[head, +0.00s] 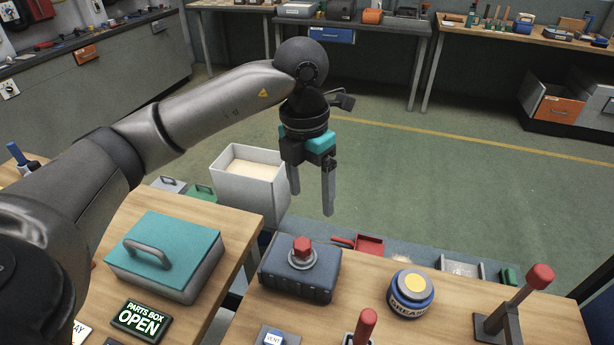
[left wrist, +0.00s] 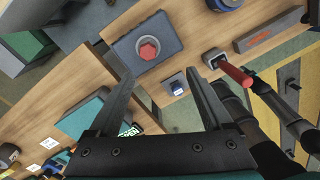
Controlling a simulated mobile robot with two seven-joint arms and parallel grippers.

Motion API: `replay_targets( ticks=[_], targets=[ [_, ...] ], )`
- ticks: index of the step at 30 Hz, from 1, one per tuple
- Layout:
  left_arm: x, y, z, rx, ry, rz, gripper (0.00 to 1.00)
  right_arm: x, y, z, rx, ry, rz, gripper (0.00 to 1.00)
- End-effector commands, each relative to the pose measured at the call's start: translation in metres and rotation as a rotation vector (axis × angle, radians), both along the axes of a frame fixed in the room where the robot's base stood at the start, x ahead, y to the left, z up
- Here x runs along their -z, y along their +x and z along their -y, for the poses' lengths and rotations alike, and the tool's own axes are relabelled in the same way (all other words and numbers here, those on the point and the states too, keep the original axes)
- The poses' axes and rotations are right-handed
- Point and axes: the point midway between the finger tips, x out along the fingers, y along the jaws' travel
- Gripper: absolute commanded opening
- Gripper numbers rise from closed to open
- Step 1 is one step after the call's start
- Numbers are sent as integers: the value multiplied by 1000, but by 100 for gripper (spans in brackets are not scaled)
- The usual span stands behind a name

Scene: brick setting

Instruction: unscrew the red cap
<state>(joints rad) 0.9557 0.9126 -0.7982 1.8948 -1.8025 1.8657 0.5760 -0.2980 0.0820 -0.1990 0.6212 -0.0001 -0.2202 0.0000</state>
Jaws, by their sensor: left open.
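The red cap (head: 303,246) is a small red hex piece on a metal collar. It sits on top of a dark blue-grey box (head: 283,282) at the back edge of the right-hand bench. In the left wrist view the red cap (left wrist: 148,47) shows beyond and between the fingertips. My left gripper (head: 312,203) is open and empty, pointing down. In the head view it hangs above and behind the cap, apart from it. In the left wrist view its two fingers (left wrist: 160,75) are spread wide. My right gripper is not in view.
A teal-lidded parts box (head: 168,249) with a handle stands on the left bench, beside an OPEN sign (head: 141,319). A grease tin (head: 411,293), a red-knobbed lever (head: 515,300) and a red handle (head: 364,325) stand right of the cap. A gap separates the benches.

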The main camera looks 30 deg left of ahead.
Motion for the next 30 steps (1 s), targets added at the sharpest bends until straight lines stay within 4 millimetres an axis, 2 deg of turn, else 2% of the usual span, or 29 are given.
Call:
replay_targets(
  ticks=[1, 3, 8, 24, 30],
  targets=[
    [-3, 0, -10, -15, 36, -3, 83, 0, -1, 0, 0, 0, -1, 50],
    [-3, 0, -17, -27, 64, -8, 83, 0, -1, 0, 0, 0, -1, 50],
    [11, -1, -19, -32, 75, -12, 83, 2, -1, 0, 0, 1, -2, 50],
    [115, -2, -18, -29, 70, -12, 83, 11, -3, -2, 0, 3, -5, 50],
    [139, -1, -18, -28, 70, -10, 83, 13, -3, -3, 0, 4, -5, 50]
  ],
)
